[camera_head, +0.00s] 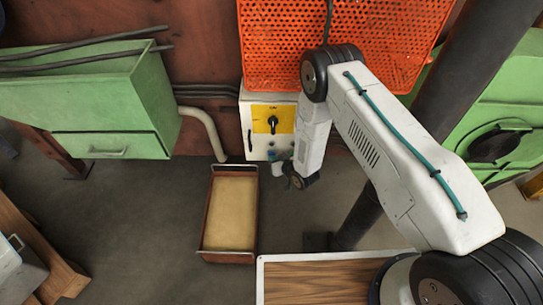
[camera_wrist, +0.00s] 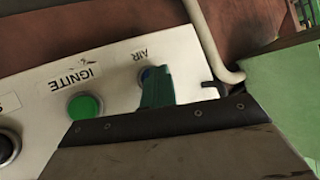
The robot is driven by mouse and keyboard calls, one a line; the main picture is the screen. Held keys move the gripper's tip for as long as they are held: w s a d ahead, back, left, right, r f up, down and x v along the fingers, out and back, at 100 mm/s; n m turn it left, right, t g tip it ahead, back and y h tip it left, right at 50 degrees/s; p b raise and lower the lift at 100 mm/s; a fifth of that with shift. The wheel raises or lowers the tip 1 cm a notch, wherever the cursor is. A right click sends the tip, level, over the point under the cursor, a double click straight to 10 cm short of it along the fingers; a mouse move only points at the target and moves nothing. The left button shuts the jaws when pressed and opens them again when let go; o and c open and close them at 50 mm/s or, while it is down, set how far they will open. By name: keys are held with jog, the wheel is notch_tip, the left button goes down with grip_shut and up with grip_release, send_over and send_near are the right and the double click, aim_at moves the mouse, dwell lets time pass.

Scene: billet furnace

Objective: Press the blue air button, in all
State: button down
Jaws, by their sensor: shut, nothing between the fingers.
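A white control box (camera_head: 258,150) stands below the orange mesh, and its panel (camera_wrist: 40,85) fills the left of the wrist view. The blue air button (camera_wrist: 146,74) is by the AIR label (camera_wrist: 140,54), mostly hidden behind my teal fingers. My gripper (camera_wrist: 157,70) is shut and empty, its tips overlapping the button. I cannot tell whether they touch it or stop just short. In the head view my gripper (camera_head: 277,167) is small and close to the lower part of the box.
A green IGNITE button (camera_wrist: 84,106) sits beside the air button, with a dark knob (camera_wrist: 8,148) further left. The box has a black rotary switch (camera_head: 272,122) on a yellow plate. A pale bent pipe (camera_head: 212,135) and a brown tray (camera_head: 256,232) are to its left.

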jog(key=shift+s, duration=0.75)
jog(key=shift+s+a, duration=0.1)
jog(key=shift+s, duration=2.45)
